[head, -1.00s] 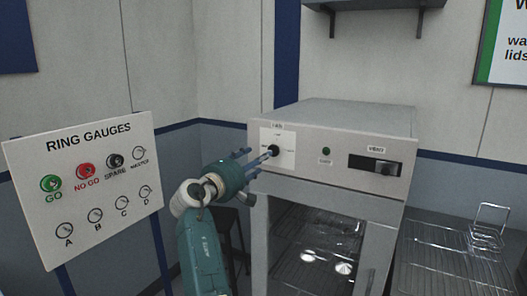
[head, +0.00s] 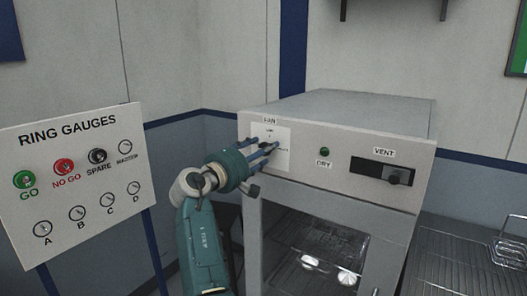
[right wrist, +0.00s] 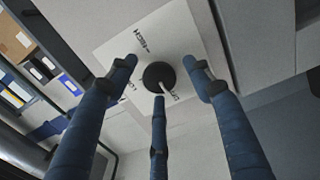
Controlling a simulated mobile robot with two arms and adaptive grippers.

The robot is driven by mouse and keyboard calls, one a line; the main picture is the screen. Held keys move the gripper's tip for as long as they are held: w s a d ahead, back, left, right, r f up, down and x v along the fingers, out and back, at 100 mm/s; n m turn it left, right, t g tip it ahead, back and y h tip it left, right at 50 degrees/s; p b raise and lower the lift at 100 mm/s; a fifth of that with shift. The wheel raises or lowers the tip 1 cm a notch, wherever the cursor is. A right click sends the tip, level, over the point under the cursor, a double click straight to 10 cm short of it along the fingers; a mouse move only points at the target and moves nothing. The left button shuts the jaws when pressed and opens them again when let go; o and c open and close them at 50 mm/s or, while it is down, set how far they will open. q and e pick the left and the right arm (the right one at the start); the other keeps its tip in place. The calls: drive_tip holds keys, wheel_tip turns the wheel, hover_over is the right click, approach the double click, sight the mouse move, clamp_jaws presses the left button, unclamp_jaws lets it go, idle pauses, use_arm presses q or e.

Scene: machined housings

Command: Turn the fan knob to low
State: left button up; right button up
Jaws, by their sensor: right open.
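The fan knob (right wrist: 158,76) is a round black dial with a pale pointer on a white label plate (right wrist: 105,50), on the front of a grey oven cabinet. The pointer is toward the bottom of the right wrist view. My left gripper is out of view.
The cabinet front (head: 335,180) also has a green DRY lamp (head: 324,152) and a VENT slider (head: 398,178) to the right. A RING GAUGES board (head: 75,175) stands to the left of my arm. A wire rack (head: 455,265) is at the lower right.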

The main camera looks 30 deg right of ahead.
drive_tip(key=shift+a+r, duration=0.1)
drive_tip(key=c, duration=1.1)
drive_tip(key=shift+s+r+m+b, duration=0.1)
drive_tip(key=shift+r+m+b, duration=0.05)
drive_tip(key=shift+m+b, duration=8.3)
drive_tip(key=shift+c, duration=0.2)
drive_tip(key=shift+m+p, duration=0.35)
drive_tip(key=shift+m, duration=0.2)
drive_tip(key=o, duration=1.1)
drive_tip(key=shift+o, duration=0.2)
drive_tip(key=shift+d, duration=0.2)
